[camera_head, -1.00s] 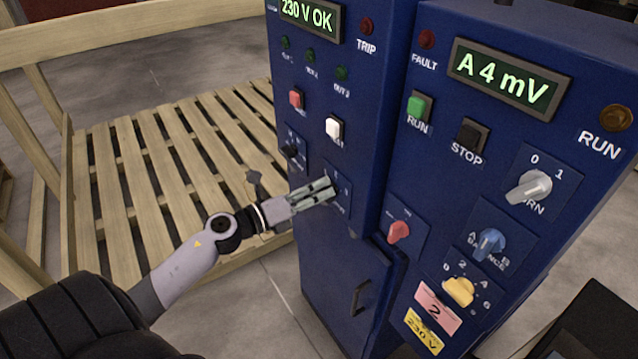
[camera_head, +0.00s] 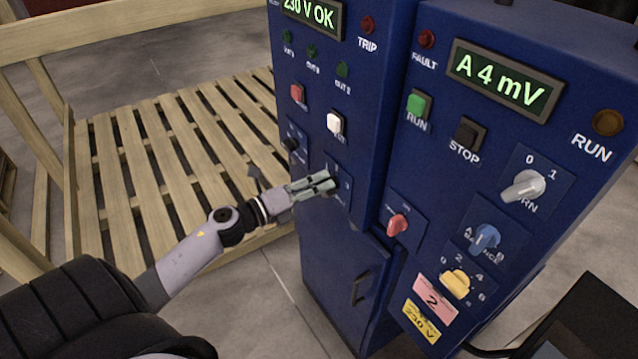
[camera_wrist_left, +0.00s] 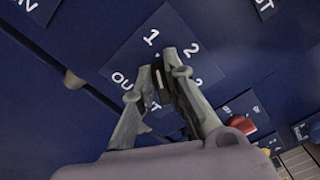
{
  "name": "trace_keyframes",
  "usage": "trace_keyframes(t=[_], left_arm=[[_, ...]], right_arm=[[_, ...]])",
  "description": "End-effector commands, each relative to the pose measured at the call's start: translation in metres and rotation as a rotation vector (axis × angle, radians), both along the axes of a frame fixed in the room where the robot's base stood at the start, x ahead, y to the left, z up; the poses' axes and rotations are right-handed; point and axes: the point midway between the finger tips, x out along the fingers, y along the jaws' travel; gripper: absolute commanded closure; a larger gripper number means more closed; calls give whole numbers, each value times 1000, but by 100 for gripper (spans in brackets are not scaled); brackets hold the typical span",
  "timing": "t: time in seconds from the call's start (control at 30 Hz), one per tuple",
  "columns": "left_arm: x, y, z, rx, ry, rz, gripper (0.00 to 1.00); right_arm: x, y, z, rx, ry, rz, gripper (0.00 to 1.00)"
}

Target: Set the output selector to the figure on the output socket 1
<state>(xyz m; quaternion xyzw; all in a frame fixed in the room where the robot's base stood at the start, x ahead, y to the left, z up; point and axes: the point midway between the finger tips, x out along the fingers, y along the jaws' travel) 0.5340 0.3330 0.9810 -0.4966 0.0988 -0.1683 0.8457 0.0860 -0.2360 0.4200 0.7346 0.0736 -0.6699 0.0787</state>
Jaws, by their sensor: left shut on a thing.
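The output selector (camera_wrist_left: 157,82) is a dark knob on a blue plate (camera_wrist_left: 133,55) marked 1, 2 and a third figure partly covered. A pale line on the knob runs roughly up the wrist picture; the exact figure it points to is hard to tell. My left gripper (camera_head: 326,186) is shut on this knob, with one finger on each side, and it hides most of the plate in the head view. The wrist view shows the fingers (camera_wrist_left: 163,75) around the knob. My right gripper is not in view. I cannot make out output socket 1.
The right cabinet carries a yellow knob (camera_head: 455,283) above a pink label "2" (camera_head: 437,299) and a yellow label (camera_head: 421,322). A red knob (camera_head: 398,225) is close right of my gripper. A slatted wooden pallet (camera_head: 150,200) lies left.

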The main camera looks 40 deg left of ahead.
Motion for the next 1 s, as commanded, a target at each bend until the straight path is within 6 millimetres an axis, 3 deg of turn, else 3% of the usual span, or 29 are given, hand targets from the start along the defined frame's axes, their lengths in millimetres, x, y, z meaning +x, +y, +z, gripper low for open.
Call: trace_keyframes(t=[0.03, 0.07, 0.33, 0.73, 1.0], left_arm=[[0, 1, 1, -3, -1, 2, 100], [0, 1, 1, -3, -1, 2, 86], [0, 0, 1, -2, -1, 1, 68], [-4, 1, 0, -2, 0, 1, 68], [-45, 19, -2, -3, 4, 4, 68]], right_arm=[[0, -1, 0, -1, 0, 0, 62], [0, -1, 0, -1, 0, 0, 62], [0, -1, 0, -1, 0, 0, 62], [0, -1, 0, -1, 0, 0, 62], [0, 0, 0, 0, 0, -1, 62]])
